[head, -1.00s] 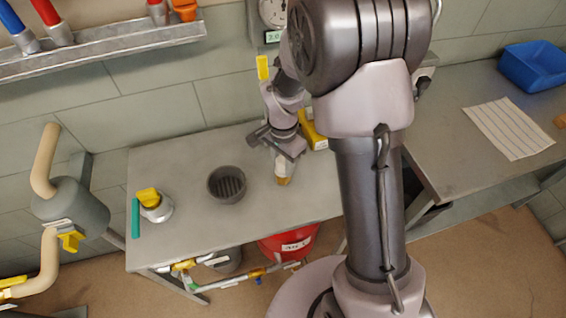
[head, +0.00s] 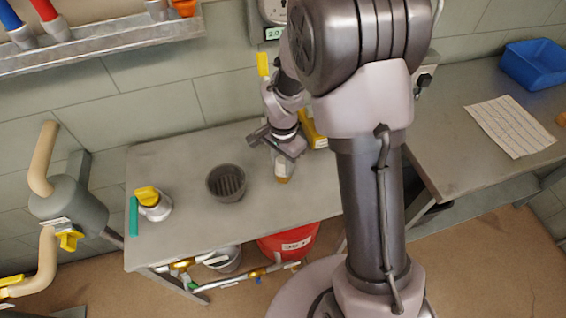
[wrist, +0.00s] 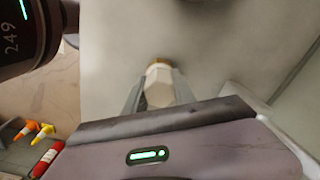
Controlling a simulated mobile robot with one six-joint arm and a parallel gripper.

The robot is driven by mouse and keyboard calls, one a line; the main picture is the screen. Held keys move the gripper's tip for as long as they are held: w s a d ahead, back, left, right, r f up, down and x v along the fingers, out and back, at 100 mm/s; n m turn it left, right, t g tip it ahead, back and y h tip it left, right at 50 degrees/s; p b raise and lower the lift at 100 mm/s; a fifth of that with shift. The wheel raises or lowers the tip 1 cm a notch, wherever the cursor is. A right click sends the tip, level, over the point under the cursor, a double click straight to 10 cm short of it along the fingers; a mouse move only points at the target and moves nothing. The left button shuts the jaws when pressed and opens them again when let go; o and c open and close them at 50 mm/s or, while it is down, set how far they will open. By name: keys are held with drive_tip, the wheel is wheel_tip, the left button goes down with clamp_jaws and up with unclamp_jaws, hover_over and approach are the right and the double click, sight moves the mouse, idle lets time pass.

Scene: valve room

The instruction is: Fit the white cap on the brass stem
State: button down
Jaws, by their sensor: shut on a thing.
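My gripper (head: 284,163) points down over the front part of the left grey table. In the wrist view its two fingers are shut on the white cap (wrist: 160,90), a pale faceted piece. A small brass-coloured part (wrist: 159,63) shows just beyond the cap's far end. In the head view a tan-brown bit (head: 283,179) shows under the fingertips, near the tabletop. I cannot tell whether the brass part is the stem, or whether the cap sits on it or only lines up with it. The fingers hide most of the cap in the head view.
A dark grey cup (head: 227,183) stands left of my gripper. Farther left are a yellow-topped metal fitting (head: 152,205) and a green bar (head: 134,215). A yellow box (head: 314,136) lies behind my gripper. A red bucket (head: 290,243) is under the table.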

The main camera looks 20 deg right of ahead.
idle(0.3)
drive_tip(key=c, duration=0.6)
unclamp_jaws()
drive_tip(key=shift+o, duration=0.2)
drive_tip(key=shift+r, duration=0.15)
wheel_tip(320, 180, up, 7)
drive_tip(key=p, duration=0.5)
wheel_tip(320, 180, up, 17)
drive_tip(key=p, duration=0.6)
drive_tip(key=s+a+r+n+t+b, duration=0.1)
drive_tip(key=s+n+t+b, duration=0.1)
drive_tip(key=s, duration=0.4)
drive_tip(key=s+a+r+n+t+y+b, duration=0.1)
drive_tip(key=s+n+t+b, duration=0.1)
drive_tip(key=s, duration=0.4)
drive_tip(key=s+a+r+n+t+y+b, duration=0.1)
drive_tip(key=s+a+n+b, duration=0.1)
drive_tip(key=s, duration=0.5)
drive_tip(key=shift+r+n+t+b, duration=0.4)
drive_tip(key=shift+n+b, duration=0.15)
drive_tip(key=shift+n, duration=0.25)
